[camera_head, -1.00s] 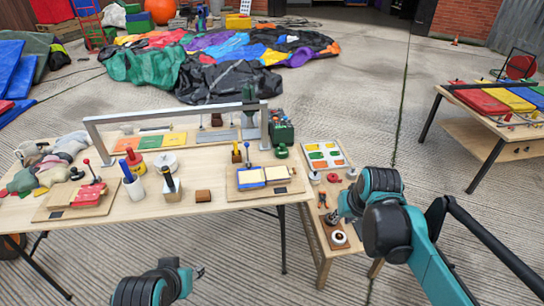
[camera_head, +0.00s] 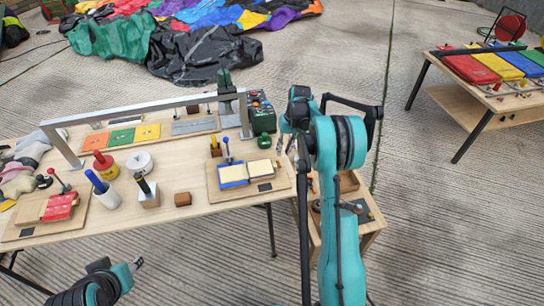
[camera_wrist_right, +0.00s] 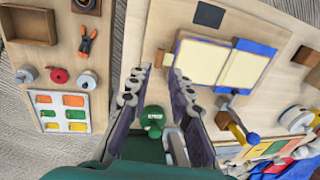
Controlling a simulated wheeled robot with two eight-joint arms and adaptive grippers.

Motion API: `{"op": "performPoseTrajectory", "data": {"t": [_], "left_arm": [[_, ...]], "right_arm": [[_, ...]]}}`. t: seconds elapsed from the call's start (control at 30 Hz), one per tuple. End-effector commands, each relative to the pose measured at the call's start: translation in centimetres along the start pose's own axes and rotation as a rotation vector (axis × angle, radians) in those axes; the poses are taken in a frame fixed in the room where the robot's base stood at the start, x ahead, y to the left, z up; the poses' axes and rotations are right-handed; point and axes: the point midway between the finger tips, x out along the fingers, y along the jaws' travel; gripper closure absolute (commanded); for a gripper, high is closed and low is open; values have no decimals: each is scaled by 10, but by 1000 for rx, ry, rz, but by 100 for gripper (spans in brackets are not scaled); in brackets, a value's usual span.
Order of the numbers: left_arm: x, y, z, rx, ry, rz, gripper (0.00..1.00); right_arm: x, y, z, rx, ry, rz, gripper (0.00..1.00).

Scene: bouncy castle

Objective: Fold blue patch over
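The blue patch (camera_head: 233,174) lies on a wooden board at the right of the table, a cream face bordered by blue. A second cream piece (camera_head: 260,169) lies beside it. Both also show in the right wrist view, the blue patch at the right (camera_wrist_right: 246,68) and the cream piece beside it (camera_wrist_right: 200,62). My right gripper (camera_head: 284,144) is at the table's right edge, apart from the patch. Its fingers (camera_wrist_right: 160,78) are spread and empty in the wrist view. My left gripper (camera_head: 135,265) is low in front of the table; its finger opening is unclear.
A blue-knobbed lever (camera_head: 227,148) stands behind the patch. A green labelled item (camera_wrist_right: 153,118) appears between my right fingers' bases. A grey metal frame (camera_head: 150,108) spans the table. A side stand with a tray (camera_wrist_right: 28,27) is at the right; colourful fabric lies beyond.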

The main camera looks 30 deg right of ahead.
Motion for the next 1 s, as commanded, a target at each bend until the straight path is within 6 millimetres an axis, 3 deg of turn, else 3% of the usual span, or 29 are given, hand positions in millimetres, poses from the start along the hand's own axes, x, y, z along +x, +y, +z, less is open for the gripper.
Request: {"op": "performPoseTrajectory", "data": {"t": [0.2, 0.4, 0.77, 0.8, 0.87, 1.0], "left_arm": [[12, 0, 9, 0, 0, 0, 60], [18, 0, 13, 0, 0, 0, 60], [19, 0, 14, 0, 0, 0, 60], [19, 0, 14, 0, 0, 0, 60], [19, 0, 14, 0, 0, 0, 60], [19, 0, 14, 0, 0, 0, 60]], "right_arm": [[38, 0, 0, -2, 1, 0, 80], [64, -1, 0, -2, 1, 0, 80], [71, -1, 0, -1, 2, 1, 80], [71, -1, 0, -1, 2, 1, 82], [71, -1, 0, -1, 2, 1, 98], [71, -1, 0, -1, 2, 1, 100]]}}
